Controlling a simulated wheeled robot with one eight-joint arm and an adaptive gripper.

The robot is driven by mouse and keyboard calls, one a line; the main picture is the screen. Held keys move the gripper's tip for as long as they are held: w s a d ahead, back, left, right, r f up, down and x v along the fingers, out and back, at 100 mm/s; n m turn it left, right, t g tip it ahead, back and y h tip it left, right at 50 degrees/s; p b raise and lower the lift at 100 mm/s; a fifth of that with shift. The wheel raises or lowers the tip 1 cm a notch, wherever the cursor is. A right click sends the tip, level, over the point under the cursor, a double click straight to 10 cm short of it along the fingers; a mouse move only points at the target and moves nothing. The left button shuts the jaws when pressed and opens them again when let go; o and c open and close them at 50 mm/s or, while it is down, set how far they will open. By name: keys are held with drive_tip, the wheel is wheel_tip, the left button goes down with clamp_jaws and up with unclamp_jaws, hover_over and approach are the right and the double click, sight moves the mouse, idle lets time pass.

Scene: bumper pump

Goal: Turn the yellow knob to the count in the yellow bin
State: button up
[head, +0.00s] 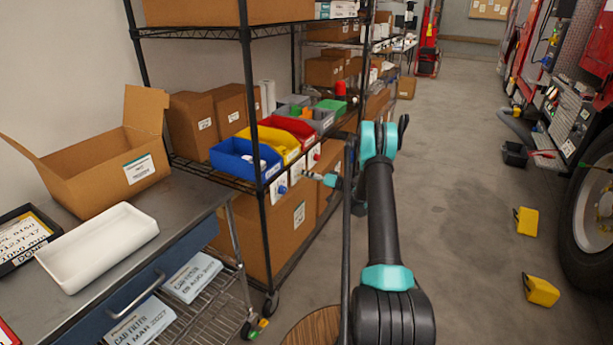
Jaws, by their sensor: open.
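The yellow bin (291,152) sits on the middle shelf between a blue bin (232,160) and a red bin (304,131). What it holds is too small to make out. White plates hang from the shelf edge below the bins. A blue knob (282,189) shows on the plate under the blue bin. The yellow knob cannot be clearly made out; the plate (297,172) below the yellow bin is small and partly blocked near my gripper. My gripper (312,176) is small in view, open, just right of that plate. I cannot tell whether it touches anything.
A black shelf post (262,215) stands in front of the bins. Cardboard boxes (285,228) fill the shelf below. A steel workbench (185,200) with a white tray (98,247) is at left. The floor at right is open, with yellow wheel chocks (526,222) near the truck.

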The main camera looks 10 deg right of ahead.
drive_tip(key=v, duration=1.2)
drive_tip(key=s+a+r+m+g+h, duration=0.1)
drive_tip(key=s+a+r+g+h, duration=0.2)
drive_tip(key=s+a+r, duration=0.4)
drive_tip(key=s+a+r+g+h, duration=0.2)
drive_tip(key=s+a+r+h, duration=0.15)
drive_tip(key=s, duration=0.55)
drive_tip(key=s+d+f+m+h, duration=0.1)
drive_tip(key=s+h, duration=0.3)
drive_tip(key=s, duration=1.1)
drive_tip(key=s+d+f+g+h, duration=0.1)
drive_tip(key=s+d+h, duration=0.2)
drive_tip(key=s, duration=1.3)
drive_tip(key=shift+s+m+h, duration=0.3)
drive_tip(key=shift+m+h, duration=0.1)
drive_tip(key=shift+h, duration=0.15)
